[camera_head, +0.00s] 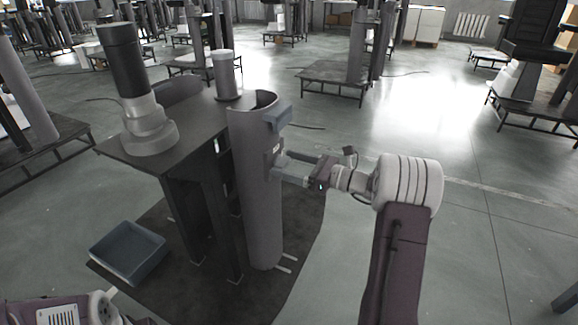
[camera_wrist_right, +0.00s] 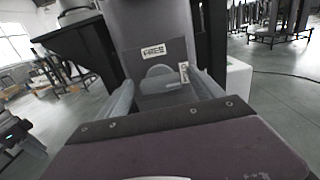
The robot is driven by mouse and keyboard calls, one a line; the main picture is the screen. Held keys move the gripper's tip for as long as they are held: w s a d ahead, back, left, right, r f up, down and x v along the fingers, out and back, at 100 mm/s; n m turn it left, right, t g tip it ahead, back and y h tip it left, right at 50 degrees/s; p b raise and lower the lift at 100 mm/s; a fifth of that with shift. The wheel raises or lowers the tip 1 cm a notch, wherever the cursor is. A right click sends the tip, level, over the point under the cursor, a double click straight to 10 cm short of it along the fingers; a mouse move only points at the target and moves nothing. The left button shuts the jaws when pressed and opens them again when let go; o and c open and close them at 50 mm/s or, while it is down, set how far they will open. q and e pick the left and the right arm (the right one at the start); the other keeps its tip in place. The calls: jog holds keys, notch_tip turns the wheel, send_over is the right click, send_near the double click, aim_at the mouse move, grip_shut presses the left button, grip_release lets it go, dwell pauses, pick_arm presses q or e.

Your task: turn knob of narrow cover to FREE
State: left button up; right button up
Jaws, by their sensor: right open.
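The narrow cover (camera_head: 257,210) is a tall grey curved shell standing upright against the dark column frame in the head view. In the right wrist view, the cover (camera_wrist_right: 160,22) carries a small grey knob (camera_wrist_right: 160,80) on a plate. A white label (camera_wrist_right: 153,50) that seems to read FREE is above the knob, and a second, sideways label (camera_wrist_right: 184,72) is at its right. My right gripper (camera_head: 279,166) is at the cover's front. Its open fingers (camera_wrist_right: 165,92) lie either side of the knob, with gaps visible. The head view hides the knob behind the gripper. My left gripper is out of view.
A dark table (camera_head: 180,152) beside the cover bears a grey and black cylindrical unit (camera_head: 135,90) and a smaller cylinder (camera_head: 226,75). A blue-grey bin (camera_head: 128,252) lies on the dark floor mat. A box-like block (camera_head: 278,116) juts from the cover above my gripper.

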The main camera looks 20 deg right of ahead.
jog(key=c, duration=1.4)
jog(key=shift+f, duration=0.1)
jog(key=n+b, duration=0.2)
jog(key=n, duration=0.2)
jog(key=shift+f, duration=0.15)
jog(key=n+b, duration=0.4)
jog(key=shift+s+a+f+n, duration=0.1)
jog(key=shift+f+n, duration=0.05)
jog(key=shift+n, duration=0.15)
jog(key=n+b, duration=0.6)
jog(key=shift+f, duration=0.1)
jog(key=shift+n+b, duration=1.7)
jog(key=shift+b, duration=0.15)
jog(key=shift+r, duration=0.2)
